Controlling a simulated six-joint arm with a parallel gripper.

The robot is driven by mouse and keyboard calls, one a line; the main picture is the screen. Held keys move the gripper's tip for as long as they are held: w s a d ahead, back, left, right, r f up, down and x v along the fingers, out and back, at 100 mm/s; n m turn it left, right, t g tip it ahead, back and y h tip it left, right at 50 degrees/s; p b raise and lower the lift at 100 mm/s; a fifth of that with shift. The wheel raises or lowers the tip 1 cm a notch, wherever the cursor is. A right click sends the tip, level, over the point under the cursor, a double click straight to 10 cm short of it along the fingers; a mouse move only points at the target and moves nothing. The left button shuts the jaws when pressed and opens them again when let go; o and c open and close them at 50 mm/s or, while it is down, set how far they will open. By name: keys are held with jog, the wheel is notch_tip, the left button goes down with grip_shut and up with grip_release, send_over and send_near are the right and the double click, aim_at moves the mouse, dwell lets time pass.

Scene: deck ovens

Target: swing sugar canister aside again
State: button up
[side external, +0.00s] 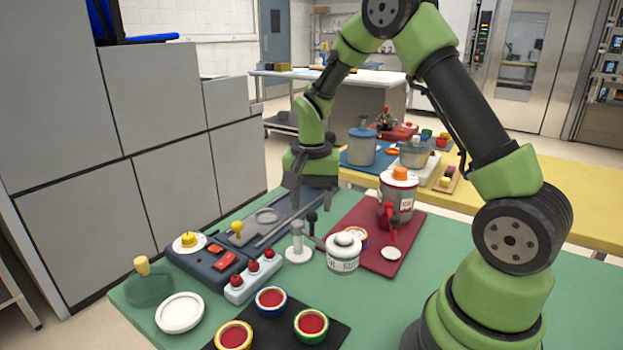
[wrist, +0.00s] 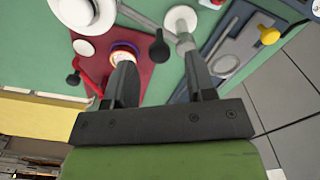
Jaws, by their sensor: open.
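The sugar canister appears to be the squat pale canister with a white lid and a lettered label (side external: 343,262); the label is too small to read surely. It stands at the red mat's near left edge, joined by a swing arm to a white post (side external: 298,252). In the wrist view the canister (wrist: 85,14) is at the top left, cut by the frame, and the post (wrist: 181,18) is right of it. A dark-knobbed handle (wrist: 158,48) projects from the post. My gripper (side external: 311,192) is open and empty above and behind the post; its fingers also show in the wrist view (wrist: 158,65).
A small ringed pot (wrist: 125,53) sits behind the canister on the red mat (side external: 373,224). A grey dispenser with a red tap (side external: 397,193) stands on that mat. A dark control box (side external: 222,258) and a red-button strip (side external: 252,279) lie left. Bare green table (side external: 375,300) is right of the canister.

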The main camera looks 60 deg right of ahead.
notch_tip(320, 180, up, 8)
jog(key=shift+f, duration=0.25)
jog(key=shift+r, duration=0.1)
jog(key=s+a+r+n+t+y, duration=0.1)
jog(key=s+a+r+n+t, duration=0.2)
jog(key=s+a, duration=0.3)
jog(key=s+a+r+n+t+y, duration=0.1)
jog(key=s+a+r+n+t, duration=0.3)
jog(key=s, duration=0.6)
notch_tip(320, 180, up, 2)
jog(key=shift+s+a+r+n, duration=0.3)
jog(key=shift+a+n, duration=0.5)
jog(key=shift+a, duration=0.3)
